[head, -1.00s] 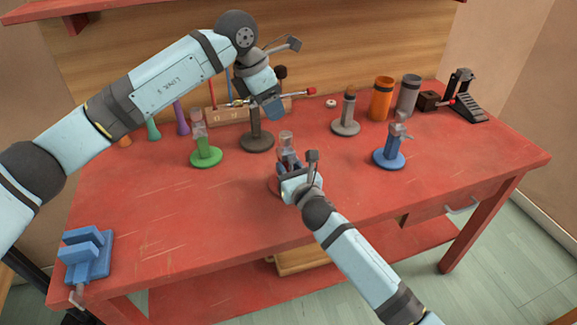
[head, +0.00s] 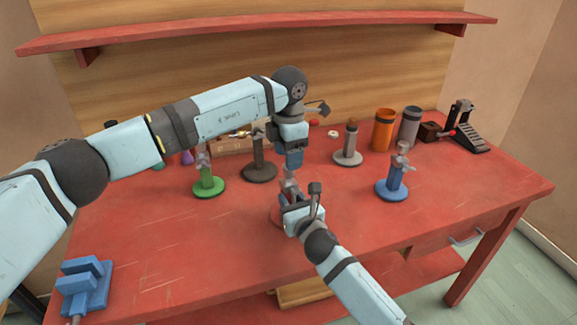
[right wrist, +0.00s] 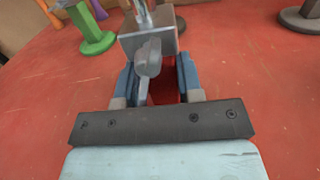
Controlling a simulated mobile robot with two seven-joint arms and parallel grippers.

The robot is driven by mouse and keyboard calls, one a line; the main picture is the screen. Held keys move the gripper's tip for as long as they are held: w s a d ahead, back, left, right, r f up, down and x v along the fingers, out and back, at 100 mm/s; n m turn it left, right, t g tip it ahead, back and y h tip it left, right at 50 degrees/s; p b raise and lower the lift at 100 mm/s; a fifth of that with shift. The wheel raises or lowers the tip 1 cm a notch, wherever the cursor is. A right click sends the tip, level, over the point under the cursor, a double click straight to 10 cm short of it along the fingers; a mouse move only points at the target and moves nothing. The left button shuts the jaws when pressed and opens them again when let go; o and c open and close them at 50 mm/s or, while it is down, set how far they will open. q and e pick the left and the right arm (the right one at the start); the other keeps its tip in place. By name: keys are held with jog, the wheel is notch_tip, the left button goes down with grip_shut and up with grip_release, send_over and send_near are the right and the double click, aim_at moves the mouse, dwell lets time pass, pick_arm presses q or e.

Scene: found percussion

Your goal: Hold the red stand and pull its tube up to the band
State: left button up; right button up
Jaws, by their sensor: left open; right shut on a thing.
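The red stand (head: 277,213) is near the middle of the table, mostly hidden behind my right gripper. My right gripper (head: 289,199) is shut on its red post, which shows between the blue fingers in the right wrist view (right wrist: 164,88). A grey clamp block (right wrist: 150,42) with a lever sits on top of the post, and a thin grey tube (right wrist: 142,10) rises from it. My left gripper (head: 294,164) points down, open, just above the stand's top. It hides the tube's upper part in the head view. I cannot make out the band.
A green stand (head: 208,187) is to the left, a dark stand (head: 259,171) behind, a blue stand (head: 391,187) to the right. Orange (head: 382,131) and grey (head: 410,127) cups stand at the back right. A blue vise (head: 86,288) is at the front left corner.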

aim_at(288, 188)
pick_arm(q)
jog(key=shift+f, duration=1.9)
